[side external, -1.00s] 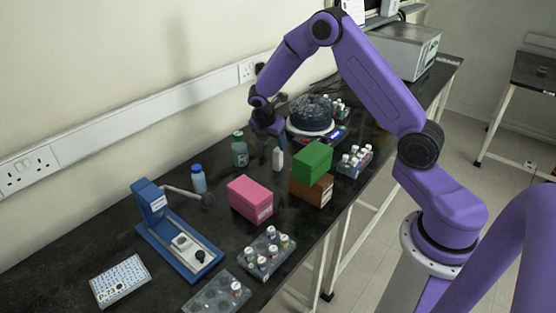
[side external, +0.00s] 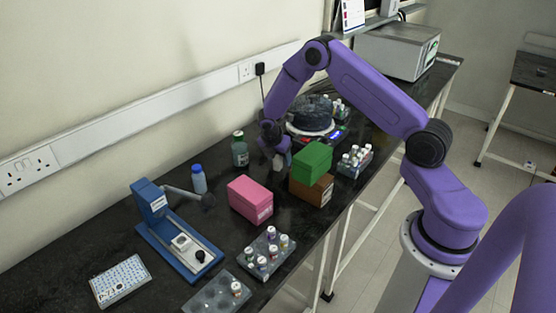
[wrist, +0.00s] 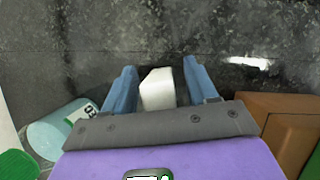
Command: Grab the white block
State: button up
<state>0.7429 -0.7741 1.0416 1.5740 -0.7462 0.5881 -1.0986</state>
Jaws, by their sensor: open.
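The white block (wrist: 158,90) stands on the black bench, seen in the wrist view between the two blue-grey fingers of my gripper (wrist: 160,82). Gaps show between the block and the fingers, more clearly on the right side. In the side external view the white block (side external: 279,162) is partly hidden behind my gripper (side external: 275,152), which is low over it. My gripper is open and around the block.
A green-capped bottle (side external: 240,150) stands close on the left. A green box (side external: 311,160) on a brown box (side external: 311,190) stands close on the right, with a pink box (side external: 250,199) nearer. A balance with a dark round load (side external: 312,112) is behind.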

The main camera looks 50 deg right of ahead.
jog(key=c, duration=1)
jog(key=shift+r, duration=0.1)
